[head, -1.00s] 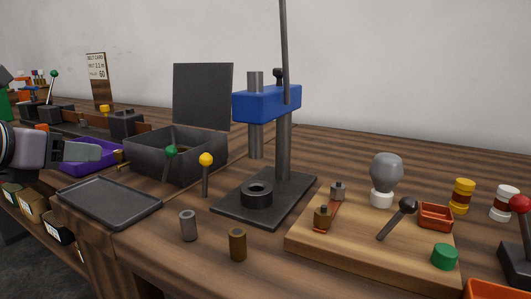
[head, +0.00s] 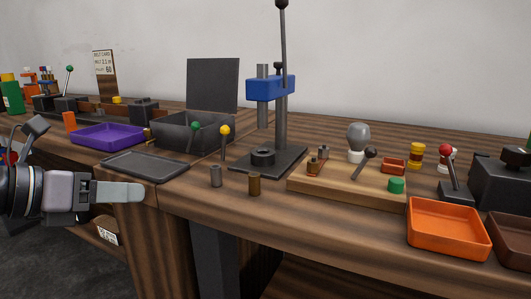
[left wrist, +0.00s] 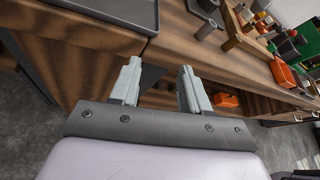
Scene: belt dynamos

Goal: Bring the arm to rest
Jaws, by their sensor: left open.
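My left gripper (head: 142,192) comes in from the left in the head view, in front of the bench edge near the dark grey flat tray (head: 140,163). In the left wrist view its two pale fingers (left wrist: 160,68) stand apart with nothing between them. The left arm's wrist shows at the picture's left edge; the rest of the arm is out of view. My right gripper is in neither view.
The wooden bench holds a purple tray (head: 110,133), an open dark box (head: 165,131), a blue-headed press (head: 270,88), two small cylinders, a wooden board (head: 340,193) with parts, and an orange tray (head: 448,229). Open floor lies at the lower left.

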